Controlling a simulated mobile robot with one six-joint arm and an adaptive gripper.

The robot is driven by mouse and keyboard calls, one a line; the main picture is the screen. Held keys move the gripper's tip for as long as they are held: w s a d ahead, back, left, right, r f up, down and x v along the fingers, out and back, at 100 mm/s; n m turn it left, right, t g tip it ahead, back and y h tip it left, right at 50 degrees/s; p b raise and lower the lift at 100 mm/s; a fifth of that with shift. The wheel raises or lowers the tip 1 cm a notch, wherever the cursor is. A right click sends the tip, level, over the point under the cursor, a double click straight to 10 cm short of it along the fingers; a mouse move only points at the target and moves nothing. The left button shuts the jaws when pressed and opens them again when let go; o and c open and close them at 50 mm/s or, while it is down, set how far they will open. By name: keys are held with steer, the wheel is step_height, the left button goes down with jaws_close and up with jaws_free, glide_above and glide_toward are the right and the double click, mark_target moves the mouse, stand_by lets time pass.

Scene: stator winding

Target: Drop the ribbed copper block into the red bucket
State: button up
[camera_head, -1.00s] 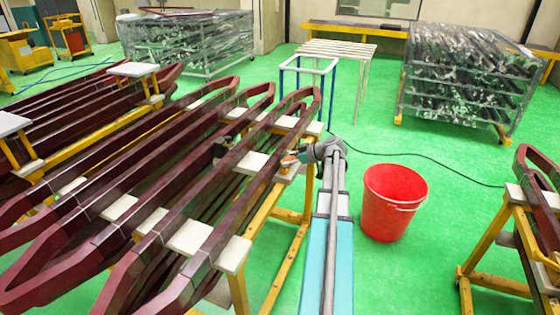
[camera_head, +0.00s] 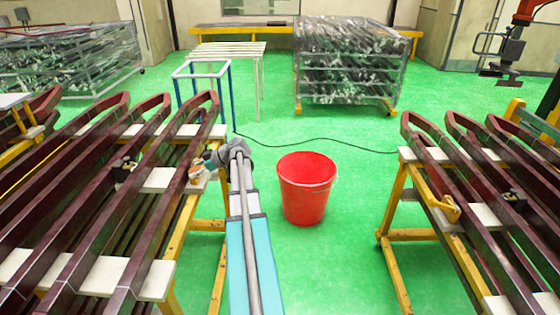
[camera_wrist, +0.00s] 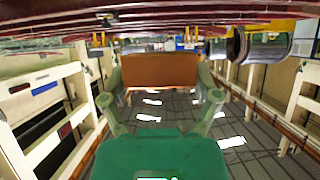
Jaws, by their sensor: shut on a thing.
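The copper block (camera_wrist: 160,70) shows in the wrist view as an orange-brown face between my fingers; its ribs cannot be made out. My gripper (camera_wrist: 161,88) is shut on it, one finger at each side. In the head view my gripper (camera_head: 200,168) is small, at the right edge of the left rack, with a bit of orange at its tip. The red bucket (camera_head: 306,190) stands upright on the green floor, to the right of my gripper and apart from it. Its opening faces up, and its bottom inside is hidden.
The left rack (camera_head: 150,275) holds long dark red coils and a small black thing (camera_head: 123,168). The right rack (camera_head: 392,250) carries similar coils, a yellow-orange piece (camera_head: 445,208) and a black piece (camera_head: 513,200). A black cable (camera_head: 320,141) crosses the floor behind the bucket. Floor around the bucket is clear.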

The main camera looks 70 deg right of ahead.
step_height(320, 180, down, 8)
steer(key=b, duration=0.7)
